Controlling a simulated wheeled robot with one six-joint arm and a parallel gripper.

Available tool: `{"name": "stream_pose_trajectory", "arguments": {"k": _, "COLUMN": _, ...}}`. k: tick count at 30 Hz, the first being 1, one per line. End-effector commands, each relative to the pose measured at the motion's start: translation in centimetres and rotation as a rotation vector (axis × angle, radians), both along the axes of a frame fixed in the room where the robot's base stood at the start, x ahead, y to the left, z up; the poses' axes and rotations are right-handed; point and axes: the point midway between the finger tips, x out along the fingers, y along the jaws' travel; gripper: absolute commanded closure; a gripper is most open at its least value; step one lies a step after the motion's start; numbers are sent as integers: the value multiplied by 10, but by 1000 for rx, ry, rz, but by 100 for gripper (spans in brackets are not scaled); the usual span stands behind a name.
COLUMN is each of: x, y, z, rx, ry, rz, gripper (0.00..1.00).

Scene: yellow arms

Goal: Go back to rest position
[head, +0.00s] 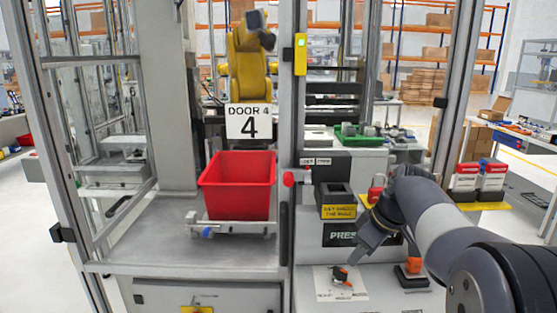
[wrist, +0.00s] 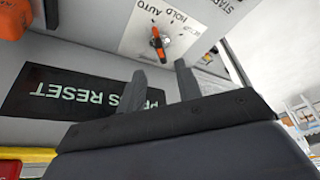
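My gripper (head: 364,243) is at the right of the head view, in front of the control panel, its fingers pointing down. In the wrist view my gripper (wrist: 161,82) shows two dark fingers standing apart with nothing between them. The orange-handled selector switch (head: 341,276) lies below and left of it on a white label plate. In the wrist view the selector switch (wrist: 157,38) is beyond the fingertips, apart from them, with HOLD and AUTO printed nearby. The dark PRESS RESET label (wrist: 62,93) is left of the fingers.
A red bin (head: 238,187) stands on the metal shelf at the door 4 opening. An orange switch on a dark base (head: 412,268) is right of the selector. Red and white boxes (head: 478,180) sit on a yellow shelf at the right. A metal post (head: 292,130) stands left of the panel.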

Motion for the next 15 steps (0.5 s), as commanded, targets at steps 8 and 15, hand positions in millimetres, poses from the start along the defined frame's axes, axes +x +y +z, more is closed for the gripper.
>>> {"name": "stream_pose_trajectory", "arguments": {"k": 8, "x": 14, "y": 17, "z": -53, "rx": 1, "ry": 4, "rz": 1, "gripper": 67}}
{"name": "stream_pose_trajectory", "arguments": {"k": 15, "x": 18, "y": 23, "z": -68, "rx": 0, "ry": -2, "rz": -99, "gripper": 67}}
